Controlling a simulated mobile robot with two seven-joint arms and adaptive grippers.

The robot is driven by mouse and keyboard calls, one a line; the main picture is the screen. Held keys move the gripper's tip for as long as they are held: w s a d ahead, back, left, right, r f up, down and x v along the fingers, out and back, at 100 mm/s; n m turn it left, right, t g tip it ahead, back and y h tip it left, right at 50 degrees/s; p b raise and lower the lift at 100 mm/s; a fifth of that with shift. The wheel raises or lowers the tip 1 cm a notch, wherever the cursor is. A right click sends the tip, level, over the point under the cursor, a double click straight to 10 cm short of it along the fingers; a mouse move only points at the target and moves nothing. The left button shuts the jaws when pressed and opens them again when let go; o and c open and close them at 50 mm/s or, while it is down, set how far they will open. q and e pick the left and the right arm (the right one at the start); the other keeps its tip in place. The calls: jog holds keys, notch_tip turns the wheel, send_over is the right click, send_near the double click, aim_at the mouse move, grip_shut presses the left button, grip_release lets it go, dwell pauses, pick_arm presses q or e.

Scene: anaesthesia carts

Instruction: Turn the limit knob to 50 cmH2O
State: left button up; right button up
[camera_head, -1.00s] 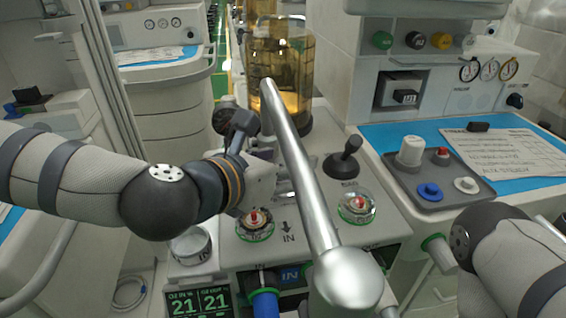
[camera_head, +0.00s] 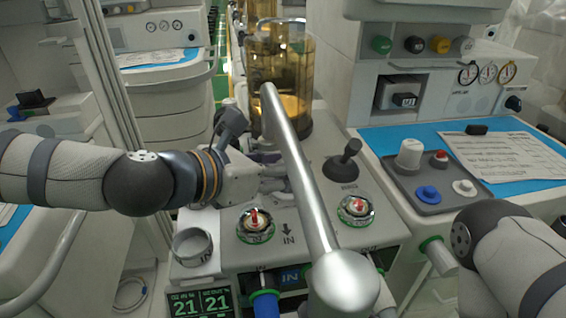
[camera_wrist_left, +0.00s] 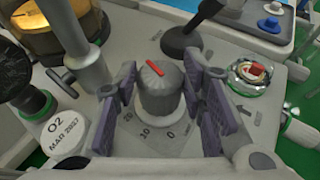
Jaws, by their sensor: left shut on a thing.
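The limit knob (camera_wrist_left: 160,92) is a grey ribbed knob with a red line on its top, centred in the left wrist view. Dial numbers 20, 10 and 0 show on the panel below it; the 50 mark is not visible. My left gripper (camera_wrist_left: 168,100) has its purple-grey finger pads on both sides of the knob and is shut on it. In the head view my left gripper (camera_head: 268,182) is at the panel, partly behind the metal tube, and the knob is hidden. My right arm shows at the lower right; its gripper is out of view.
A thick metal tube (camera_head: 300,170) crosses in front of the panel. Red-centred valves (camera_head: 254,222) and (camera_head: 357,208) stand nearby. A black lever (camera_head: 344,160) and an amber canister (camera_head: 280,80) stand behind. A grey tray (camera_head: 432,188) lies right.

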pick_arm(q)
jog(key=m+g+h, duration=0.2)
jog(key=m+g, duration=0.1)
jog(key=m+g+p, duration=0.1)
jog(key=shift+w+a+r+m+h, duration=0.1)
jog(key=shift+w+a+m+h, duration=0.1)
jog(key=shift+w+m+h, duration=0.15)
jog(key=m+g, duration=0.1)
jog(key=m+g+h, duration=0.1)
jog(key=shift+f+g, duration=0.2)
jog(key=shift+g, duration=0.2)
jog(key=shift+w+m+g+b, duration=0.1)
jog(key=shift+m+g+b, duration=0.25)
jog(key=shift+m+g, duration=0.5)
jog(key=o, duration=1.2)
jog(key=shift+g, duration=0.35)
jog(key=shift+a+r, duration=0.1)
jog(key=v, duration=1.1)
jog(key=shift+a, duration=0.4)
